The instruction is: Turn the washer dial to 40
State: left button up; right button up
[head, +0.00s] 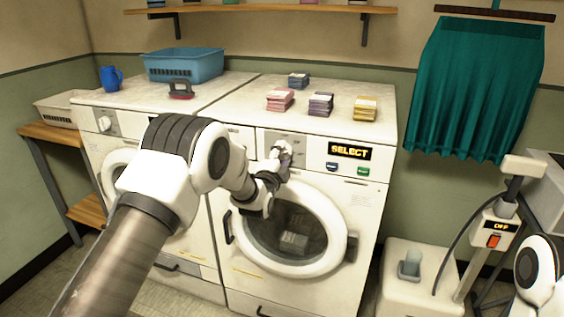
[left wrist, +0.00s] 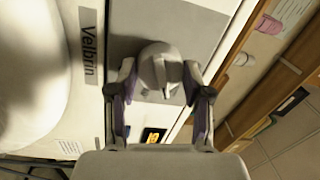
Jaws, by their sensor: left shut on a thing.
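The washer (head: 374,205) stands on the right of two white machines, with a round glass door below its control panel. Its display (head: 350,151) reads SELECT. The pale round dial (left wrist: 158,68) shows between the fingers of my left gripper (left wrist: 159,84) in the left wrist view, with a raised ridge on its face. In the head view my left gripper (head: 281,160) is at the panel, shut on the dial and partly covering it. The dial's number marks cannot be read. My right gripper is out of view.
Folded cloth stacks (head: 320,104) lie on the washer top. A teal cloth (head: 475,90) hangs at right, above a white unit with an OFF display (head: 500,226).

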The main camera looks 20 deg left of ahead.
pick_arm(q)
jog(key=m+b, duration=0.2)
jog(key=m, duration=0.2)
jog(key=shift+f+m+h, duration=0.1)
jog(key=shift+m+h, duration=0.2)
jog(key=shift+m, duration=0.1)
jog(key=shift+a+m+b, duration=0.1)
jog(key=shift+m+b, duration=0.35)
jog(key=shift+m, duration=0.75)
jog(key=shift+r, duration=0.2)
jog(key=o, duration=1.2)
jog(key=shift+w+f, duration=0.1)
jog(key=shift+c, duration=0.2)
jog(key=s+f, duration=0.1)
jog(key=s, duration=1.1)
jog(key=shift+a, duration=0.3)
